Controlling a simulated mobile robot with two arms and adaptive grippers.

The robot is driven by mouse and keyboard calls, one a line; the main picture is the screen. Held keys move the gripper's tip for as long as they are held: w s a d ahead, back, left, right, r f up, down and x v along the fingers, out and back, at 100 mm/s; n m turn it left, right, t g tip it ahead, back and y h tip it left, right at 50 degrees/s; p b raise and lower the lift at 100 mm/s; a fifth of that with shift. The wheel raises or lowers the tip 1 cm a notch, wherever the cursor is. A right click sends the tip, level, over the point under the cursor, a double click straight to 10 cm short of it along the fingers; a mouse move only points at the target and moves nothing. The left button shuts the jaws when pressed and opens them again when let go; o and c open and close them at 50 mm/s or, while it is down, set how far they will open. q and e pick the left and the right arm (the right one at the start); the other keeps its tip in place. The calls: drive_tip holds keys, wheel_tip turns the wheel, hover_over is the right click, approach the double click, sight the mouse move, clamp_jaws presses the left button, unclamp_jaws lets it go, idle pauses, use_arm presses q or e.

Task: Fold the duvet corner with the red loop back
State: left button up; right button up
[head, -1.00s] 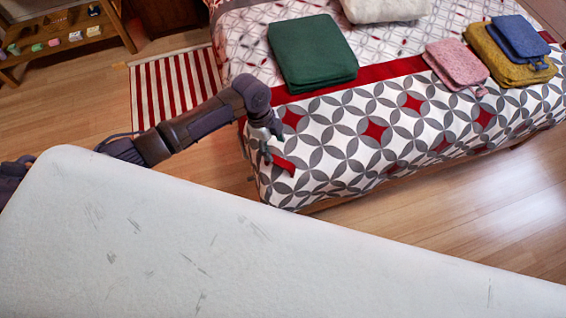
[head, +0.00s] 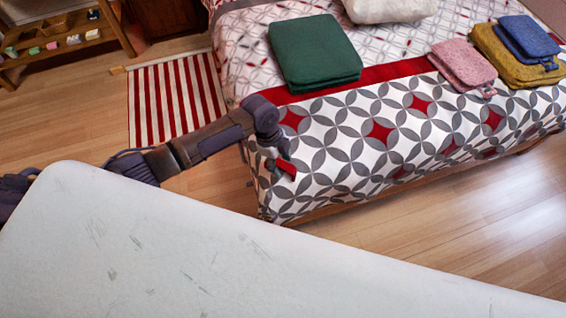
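The duvet (head: 340,150) has grey and white circles, red diamonds and a red band, and it hangs over the bed's near side. The red loop (head: 287,169) is a small red strip at the duvet's near left corner. My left gripper (head: 277,162) points down at this corner, right at the loop. Its fingers are small and partly hidden against the pattern, so I cannot tell whether they are closed around the loop. My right gripper is not in view.
A green folded cloth (head: 315,50), a pink one (head: 462,64), and a yellow one (head: 510,62) with a blue one (head: 530,36) on it lie on the bed. A white pillow (head: 390,10) lies behind. A striped rug (head: 172,100) and a wooden shelf (head: 95,52) are left.

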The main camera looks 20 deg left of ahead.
use_arm(q)
clamp_jaws()
drive_tip(key=shift+w+d+r+g+p, duration=0.15)
drive_tip(key=shift+w+r+g+p, duration=0.2)
drive_tip(key=shift+w+r, duration=0.35)
drive_tip(key=shift+r+g, duration=0.3)
drive_tip(key=shift+g, duration=0.05)
drive_tip(key=shift+w+d+r+g+y+b, duration=0.15)
drive_tip(key=shift+w+r+g+b, duration=0.15)
drive_tip(key=shift+w+b, duration=0.15)
drive_tip(key=shift+w+d+r+g+y+b, duration=0.1)
drive_tip(key=shift+w+r+g+y+b, duration=0.15)
drive_tip(key=shift+w, duration=0.2)
drive_tip(key=shift+r+g, duration=0.2)
drive_tip(key=shift+g, duration=0.05)
